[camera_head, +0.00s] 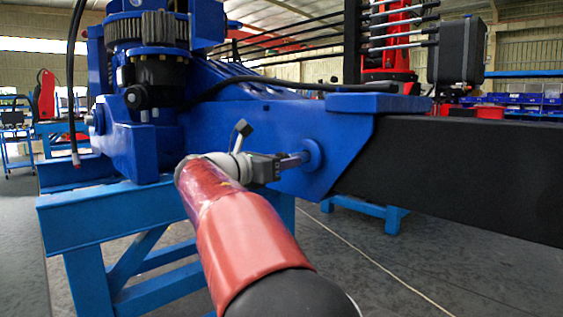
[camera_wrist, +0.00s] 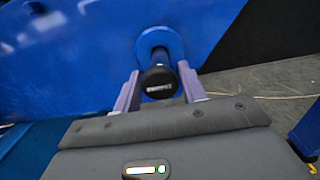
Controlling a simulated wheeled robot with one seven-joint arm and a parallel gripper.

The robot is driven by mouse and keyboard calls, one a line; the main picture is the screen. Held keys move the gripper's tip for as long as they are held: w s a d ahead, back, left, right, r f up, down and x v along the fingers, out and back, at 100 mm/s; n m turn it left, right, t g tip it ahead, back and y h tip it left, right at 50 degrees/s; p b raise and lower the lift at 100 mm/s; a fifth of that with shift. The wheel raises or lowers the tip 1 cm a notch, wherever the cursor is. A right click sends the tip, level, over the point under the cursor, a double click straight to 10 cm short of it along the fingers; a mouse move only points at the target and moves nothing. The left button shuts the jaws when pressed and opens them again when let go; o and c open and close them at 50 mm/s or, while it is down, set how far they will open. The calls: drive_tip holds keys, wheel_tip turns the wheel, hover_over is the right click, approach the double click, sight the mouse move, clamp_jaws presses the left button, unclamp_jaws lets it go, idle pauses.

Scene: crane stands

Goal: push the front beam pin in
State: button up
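The front beam pin (camera_wrist: 160,80) is a short blue shaft with a dark round end. It sticks out of a round blue collar (camera_wrist: 160,40) on the blue beam's side, and the collar also shows in the head view (camera_head: 313,154). My gripper (camera_wrist: 160,72) is open, with one pale finger on each side of the pin. The pin's end sits between the fingers, close to both; whether either touches is unclear. In the head view my gripper (camera_head: 292,161) reaches right toward the collar, and its fingers hide most of the pin.
The blue beam (camera_head: 345,125) carries a black inner beam (camera_head: 460,175) to the right. A blue stand (camera_head: 100,215) supports the left end. A dark cable hangs at the left. The floor at the lower right is clear apart from a thin pale line.

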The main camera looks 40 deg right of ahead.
clamp_jaws()
drive_tip(key=d+p, duration=0.2)
drive_tip(key=d, duration=0.2)
drive_tip(key=shift+w+d+r, duration=0.1)
drive_tip(key=shift+w+d, duration=0.05)
drive_tip(key=shift+d, duration=0.2)
drive_tip(key=shift+o, duration=1.8)
unclamp_jaws()
drive_tip(key=shift+d, duration=0.2)
drive_tip(key=shift+a, duration=0.15)
drive_tip(key=a, duration=0.7)
drive_tip(key=shift+s+a+b, duration=0.25)
drive_tip(key=shift+a+b, duration=0.05)
